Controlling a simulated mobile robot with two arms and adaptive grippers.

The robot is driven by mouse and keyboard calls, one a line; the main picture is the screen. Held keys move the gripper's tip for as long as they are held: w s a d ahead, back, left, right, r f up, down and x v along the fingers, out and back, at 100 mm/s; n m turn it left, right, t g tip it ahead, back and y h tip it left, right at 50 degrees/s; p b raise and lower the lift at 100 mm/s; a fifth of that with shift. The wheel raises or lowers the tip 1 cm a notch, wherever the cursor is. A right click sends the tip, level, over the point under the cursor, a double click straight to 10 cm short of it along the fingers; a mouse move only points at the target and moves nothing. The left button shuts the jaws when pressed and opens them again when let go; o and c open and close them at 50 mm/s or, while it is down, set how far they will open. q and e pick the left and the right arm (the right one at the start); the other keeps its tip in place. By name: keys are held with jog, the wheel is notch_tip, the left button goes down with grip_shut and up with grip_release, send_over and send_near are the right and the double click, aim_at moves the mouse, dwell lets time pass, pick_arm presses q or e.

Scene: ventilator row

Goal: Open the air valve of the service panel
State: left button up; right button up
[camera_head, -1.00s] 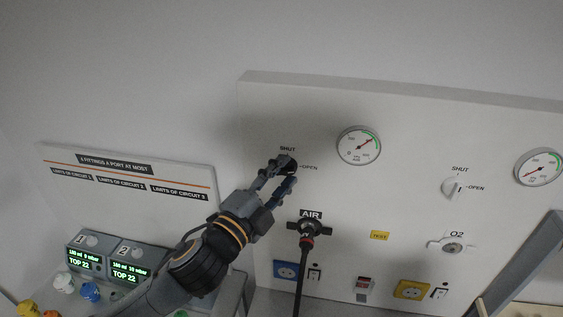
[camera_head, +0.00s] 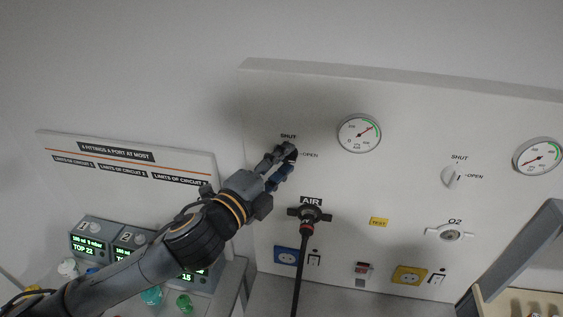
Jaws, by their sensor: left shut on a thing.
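The service panel (camera_head: 400,100) is a pale board on the wall. The air valve knob (camera_head: 291,155) sits at its upper left, between the labels SHUT above and OPEN to the right. My left gripper (camera_head: 284,160) is shut on the air valve knob and hides most of it, so I cannot read its exact angle. The air gauge (camera_head: 359,133) is right of the knob. Below it, a black hose (camera_head: 301,265) is plugged in at the AIR outlet (camera_head: 309,213). My right gripper is not in view.
The O2 valve knob (camera_head: 452,177) and O2 outlet (camera_head: 450,233) are to the right, with a second gauge (camera_head: 538,157). Sockets line the panel's bottom. At left are a limits sign (camera_head: 120,165) and lit units (camera_head: 92,238). A wooden tray (camera_head: 488,305) is at lower right.

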pick_arm(q)
jog(key=o, duration=1.2)
jog(key=shift+w, duration=0.1)
jog(key=shift+c, duration=0.2)
jog(key=v, duration=0.7)
jog(key=shift+s+a, duration=0.15)
jog(key=shift+s, duration=0.1)
jog(key=shift+w, duration=0.1)
